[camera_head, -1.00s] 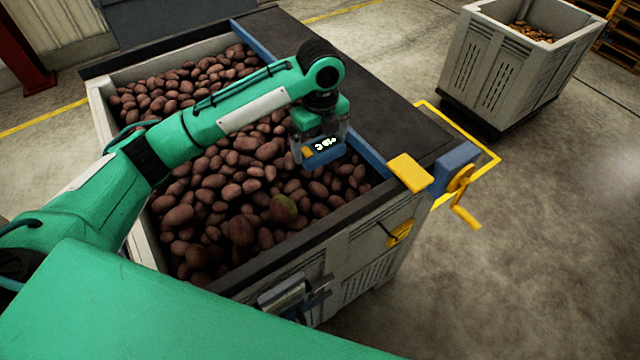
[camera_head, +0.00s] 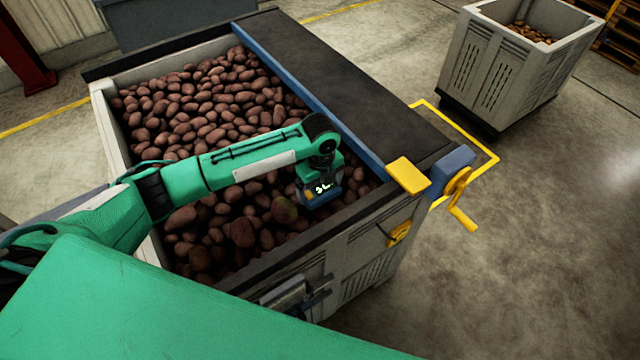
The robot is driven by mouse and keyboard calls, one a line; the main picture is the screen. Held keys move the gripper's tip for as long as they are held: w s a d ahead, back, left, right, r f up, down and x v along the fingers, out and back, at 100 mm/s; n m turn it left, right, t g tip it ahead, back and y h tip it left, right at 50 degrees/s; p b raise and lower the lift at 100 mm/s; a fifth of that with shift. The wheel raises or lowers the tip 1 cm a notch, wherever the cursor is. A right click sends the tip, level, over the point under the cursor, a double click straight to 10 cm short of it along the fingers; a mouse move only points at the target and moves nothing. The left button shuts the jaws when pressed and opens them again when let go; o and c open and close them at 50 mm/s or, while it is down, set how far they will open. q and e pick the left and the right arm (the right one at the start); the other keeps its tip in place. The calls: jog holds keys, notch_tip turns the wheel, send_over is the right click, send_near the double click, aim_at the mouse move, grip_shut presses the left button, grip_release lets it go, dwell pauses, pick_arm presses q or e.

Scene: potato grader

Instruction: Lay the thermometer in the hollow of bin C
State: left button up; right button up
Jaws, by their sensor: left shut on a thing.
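The thermometer (camera_head: 323,195) is a small blue body with a dark, lit display; the reading is too small to make out. My left gripper (camera_head: 320,188) is shut on it, low over the near right part of the potatoes. I cannot tell whether the thermometer touches them. The large grey bin (camera_head: 97,105) is full of reddish-brown potatoes. No letter C can be read on it. A hollow in the potatoes is hard to make out; part of the surface is hidden behind my left arm. My right gripper is not in view.
A dark belt deck (camera_head: 330,75) with a blue side rail (camera_head: 300,92) runs along the bin's right side. A yellow plate (camera_head: 410,175) and a yellow crank (camera_head: 462,195) sit at its near end. A greenish potato (camera_head: 284,210) lies left of the gripper. Another bin (camera_head: 485,70) stands back right.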

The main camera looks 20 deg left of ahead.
aim_at(320, 189)
pick_arm(q)
jog(key=shift+f, duration=0.1)
jog(key=o, duration=0.7)
notch_tip(320, 189, up, 12)
jog(key=shift+r+b, duration=0.15)
jog(key=shift+b, duration=1.1)
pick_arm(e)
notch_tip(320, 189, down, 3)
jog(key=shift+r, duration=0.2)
